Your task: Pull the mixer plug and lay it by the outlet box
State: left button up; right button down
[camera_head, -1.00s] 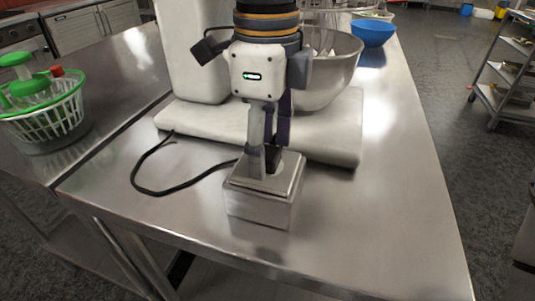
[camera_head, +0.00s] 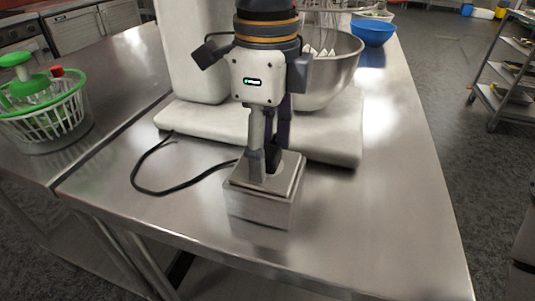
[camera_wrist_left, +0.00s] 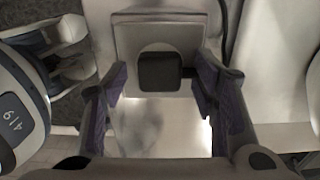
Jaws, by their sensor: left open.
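The metal outlet box (camera_head: 258,208) stands near the front of the steel bench. The black mixer plug (camera_wrist_left: 160,70) sits on its top face in the left wrist view, where the box (camera_wrist_left: 127,42) shows as a square plate. A black cord (camera_head: 165,192) curves from the mixer base to the box. My left gripper (camera_head: 268,160) points down at the box, its fingers open. In the wrist view the fingers (camera_wrist_left: 162,82) are on either side of the plug, with gaps visible. In the head view they largely hide the plug.
The white mixer (camera_head: 200,117) with its steel bowl (camera_head: 335,80) stands right behind the gripper. A blue bowl (camera_head: 372,33) is farther back. A green and white salad spinner (camera_head: 45,115) is at left. Bare steel lies right of the box.

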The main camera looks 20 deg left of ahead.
pick_arm(q)
grip_shut()
jog(key=shift+r, duration=3)
